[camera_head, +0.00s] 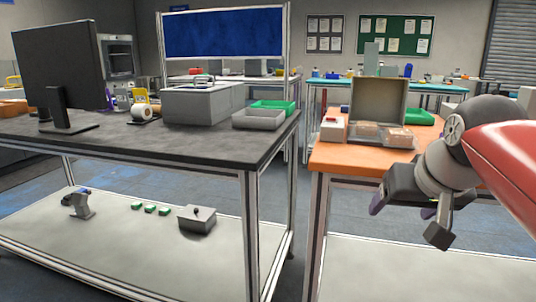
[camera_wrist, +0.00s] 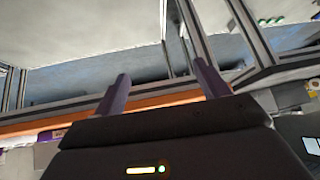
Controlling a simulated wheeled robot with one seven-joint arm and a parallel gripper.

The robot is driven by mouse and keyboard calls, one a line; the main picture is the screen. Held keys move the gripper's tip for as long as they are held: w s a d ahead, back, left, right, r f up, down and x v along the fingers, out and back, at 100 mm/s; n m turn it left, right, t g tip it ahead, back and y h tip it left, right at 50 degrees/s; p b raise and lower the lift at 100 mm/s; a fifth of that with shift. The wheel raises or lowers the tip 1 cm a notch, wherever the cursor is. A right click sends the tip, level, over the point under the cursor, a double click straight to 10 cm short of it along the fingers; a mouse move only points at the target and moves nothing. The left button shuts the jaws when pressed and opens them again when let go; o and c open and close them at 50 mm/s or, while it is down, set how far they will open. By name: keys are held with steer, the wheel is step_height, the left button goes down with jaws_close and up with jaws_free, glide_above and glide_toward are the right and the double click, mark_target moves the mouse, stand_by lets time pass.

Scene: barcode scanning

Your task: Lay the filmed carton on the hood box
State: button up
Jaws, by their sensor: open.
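On the orange table stands a grey-beige box with a raised hood-like back (camera_head: 378,102), which looks like the hood box. Two small pinkish-brown cartons with a shiny look, a left one (camera_head: 368,131) and a right one (camera_head: 400,138), sit at its front; I cannot tell which is the filmed carton. My gripper (camera_head: 402,209) hangs in front of the orange table's near edge, apart from the box and cartons. Its two purple fingers stand apart and empty in the wrist view (camera_wrist: 160,80). Neither carton shows clearly there.
A green tray (camera_head: 418,118) lies behind right. A gap separates the tables.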

steer(key=s+a+f+g, duration=0.1)
steer(key=s+a+f, duration=0.2)
steer(key=s+f, duration=0.3)
steer(key=s+a+f+n, duration=0.1)
steer(key=s+a+f, duration=0.3)
steer(key=f, duration=0.9)
steer(key=shift+s+g, duration=0.4)
steer(key=shift+s, duration=0.55)
